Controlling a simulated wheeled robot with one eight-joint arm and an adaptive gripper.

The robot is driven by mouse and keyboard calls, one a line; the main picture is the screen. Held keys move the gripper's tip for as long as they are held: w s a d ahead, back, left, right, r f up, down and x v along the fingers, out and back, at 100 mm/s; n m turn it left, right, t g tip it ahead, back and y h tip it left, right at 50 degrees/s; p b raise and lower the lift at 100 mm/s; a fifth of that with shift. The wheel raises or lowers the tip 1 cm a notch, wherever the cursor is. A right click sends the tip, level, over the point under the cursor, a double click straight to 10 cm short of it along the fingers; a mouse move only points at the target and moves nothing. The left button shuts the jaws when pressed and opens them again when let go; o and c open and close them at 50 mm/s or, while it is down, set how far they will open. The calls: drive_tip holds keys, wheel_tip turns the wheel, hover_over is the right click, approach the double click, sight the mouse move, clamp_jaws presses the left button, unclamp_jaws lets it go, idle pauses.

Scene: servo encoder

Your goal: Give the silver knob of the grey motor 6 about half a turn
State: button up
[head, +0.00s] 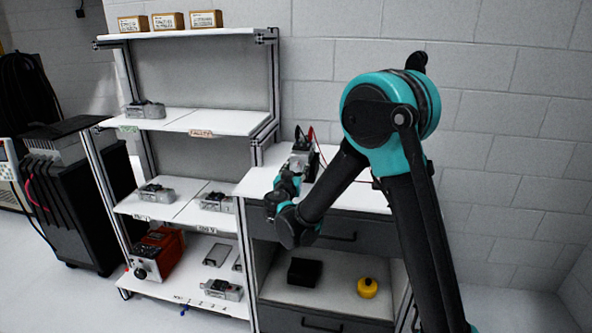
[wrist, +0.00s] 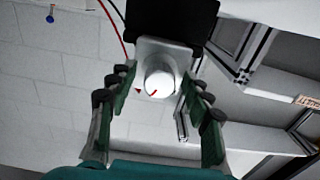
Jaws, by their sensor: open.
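A round silver knob (wrist: 160,83) with a red mark on its face sits at the middle of the wrist view. It is on a grey motor (wrist: 180,50) with a dark part above it. My gripper (wrist: 160,85) is open, its fingers spread left and right of the knob. I see clear gaps between the fingers and the knob. In the head view the motor (head: 303,160) stands on the white bench top, with a red cable beside it. My gripper (head: 287,184) is close in front of it. The knob is hidden there, and I cannot read the motor's number.
Several similar grey units (head: 157,191) lie on the shelf rack (head: 190,120) at left. An orange box (head: 158,252) is on its lowest shelf. Below the bench top (head: 358,200) are a black box (head: 304,272) and a yellow object (head: 367,288). Red wires (wrist: 116,25) hang near the motor.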

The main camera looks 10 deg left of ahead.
clamp_jaws()
drive_tip(key=shift+n, duration=0.3)
drive_tip(key=n, duration=0.3)
drive_tip(key=shift+n, duration=0.3)
drive_tip(key=n, duration=0.3)
drive_tip(key=shift+n, duration=0.3)
drive_tip(key=n, duration=0.4)
drive_tip(key=shift+n, duration=2.1)
